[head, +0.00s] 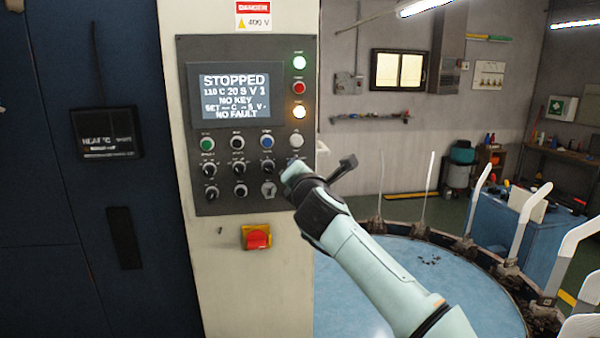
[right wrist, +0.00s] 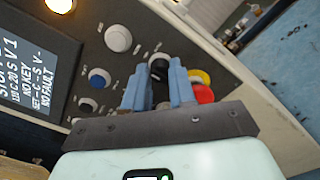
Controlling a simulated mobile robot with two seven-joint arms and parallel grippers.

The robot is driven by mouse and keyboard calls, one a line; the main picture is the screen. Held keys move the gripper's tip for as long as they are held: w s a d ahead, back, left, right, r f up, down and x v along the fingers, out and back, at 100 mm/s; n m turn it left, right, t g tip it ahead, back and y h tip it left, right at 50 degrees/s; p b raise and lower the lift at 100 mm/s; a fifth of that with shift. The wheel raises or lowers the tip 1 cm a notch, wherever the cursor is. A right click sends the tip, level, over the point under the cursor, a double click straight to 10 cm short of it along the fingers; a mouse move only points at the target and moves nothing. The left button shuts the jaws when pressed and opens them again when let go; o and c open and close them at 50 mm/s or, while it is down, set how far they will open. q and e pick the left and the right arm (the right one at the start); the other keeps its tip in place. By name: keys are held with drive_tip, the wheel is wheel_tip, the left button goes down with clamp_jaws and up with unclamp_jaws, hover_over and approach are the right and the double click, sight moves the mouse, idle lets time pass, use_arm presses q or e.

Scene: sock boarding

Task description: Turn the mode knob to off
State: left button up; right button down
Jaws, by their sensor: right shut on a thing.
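The control panel (head: 222,120) stands upright, its screen (head: 235,97) reading STOPPED, NO KEY and NO FAULT. My right gripper (head: 292,168) is at the panel's right edge, below the white button. In the right wrist view the blue fingers of my right gripper (right wrist: 158,88) are shut on a black knob (right wrist: 158,68), one finger on each side. I take it for the mode knob; its label and pointer cannot be read. In the head view my gripper mostly hides this knob. My left gripper is not in view.
Other knobs (head: 239,168) and a key switch (head: 268,189) lie close by on the left. A red and yellow button (right wrist: 203,92) is just beside the fingers. A round blue table (head: 420,285) with white sock forms is right.

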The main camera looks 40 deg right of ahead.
idle(0.3)
drive_tip(key=c, duration=0.9)
unclamp_jaws()
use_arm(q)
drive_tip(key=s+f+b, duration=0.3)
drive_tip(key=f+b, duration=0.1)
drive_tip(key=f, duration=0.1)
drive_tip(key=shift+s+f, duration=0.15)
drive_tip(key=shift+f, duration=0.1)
use_arm(e)
drive_tip(key=shift+v, duration=6.65)
